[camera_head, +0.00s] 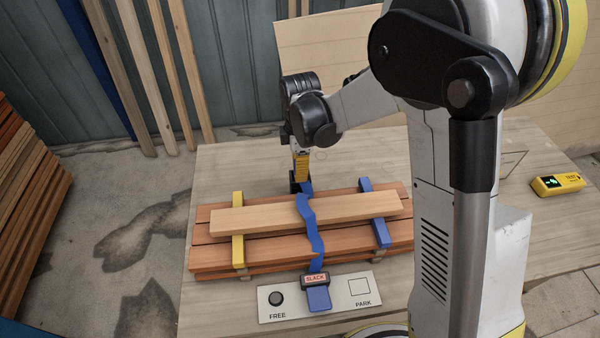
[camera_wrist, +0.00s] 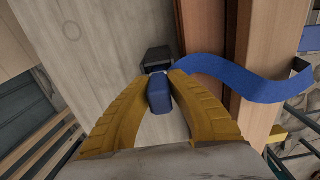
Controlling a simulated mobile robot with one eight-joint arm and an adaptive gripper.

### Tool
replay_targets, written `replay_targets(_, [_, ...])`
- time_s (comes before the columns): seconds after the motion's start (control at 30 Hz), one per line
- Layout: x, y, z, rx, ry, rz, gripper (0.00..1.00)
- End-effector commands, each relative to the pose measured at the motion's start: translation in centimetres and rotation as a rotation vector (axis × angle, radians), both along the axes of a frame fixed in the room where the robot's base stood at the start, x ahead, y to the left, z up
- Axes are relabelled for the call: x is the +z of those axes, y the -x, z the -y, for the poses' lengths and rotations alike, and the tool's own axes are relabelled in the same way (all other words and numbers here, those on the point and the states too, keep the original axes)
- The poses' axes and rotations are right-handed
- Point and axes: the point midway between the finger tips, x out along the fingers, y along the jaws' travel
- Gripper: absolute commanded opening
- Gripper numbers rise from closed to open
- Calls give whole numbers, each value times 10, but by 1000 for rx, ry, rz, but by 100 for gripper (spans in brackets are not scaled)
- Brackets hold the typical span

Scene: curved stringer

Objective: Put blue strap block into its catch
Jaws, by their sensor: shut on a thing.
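My gripper (camera_head: 302,172) points down behind the plank stack. In the wrist view its yellow fingers (camera_wrist: 159,85) are shut on the blue strap block (camera_wrist: 159,98). A black catch (camera_wrist: 156,56) stands on the table just beyond the block, beside the planks. The block's far end is close to the catch; I cannot tell whether it is inside. The blue strap (camera_head: 311,225) runs loose and wavy from the block over the planks to a front buckle marked SLACK (camera_head: 315,279). In the wrist view the strap (camera_wrist: 245,88) curves off to the right.
The plank stack (camera_head: 215,258) carries a lighter board (camera_head: 260,217) on top, with a yellow band (camera_head: 238,240) at left and another blue band (camera_head: 380,232) at right. A plate marked FREE and PARK (camera_head: 343,304) lies in front. A yellow device (camera_head: 558,184) sits at right.

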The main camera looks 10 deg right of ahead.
Motion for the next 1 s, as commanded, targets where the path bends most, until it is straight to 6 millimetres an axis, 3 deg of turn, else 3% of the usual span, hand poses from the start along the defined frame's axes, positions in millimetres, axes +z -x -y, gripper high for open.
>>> replay_targets(0.3, [-3,0,0,0,0,0,0])
replay_targets(0.33, [-3,0,0,0,0,0,22])
replay_targets(0.4, [-2,0,0,0,0,0,37])
replay_targets(0.77, [3,0,0,0,0,0,37])
replay_targets(1.0, [49,0,0,0,0,0,37])
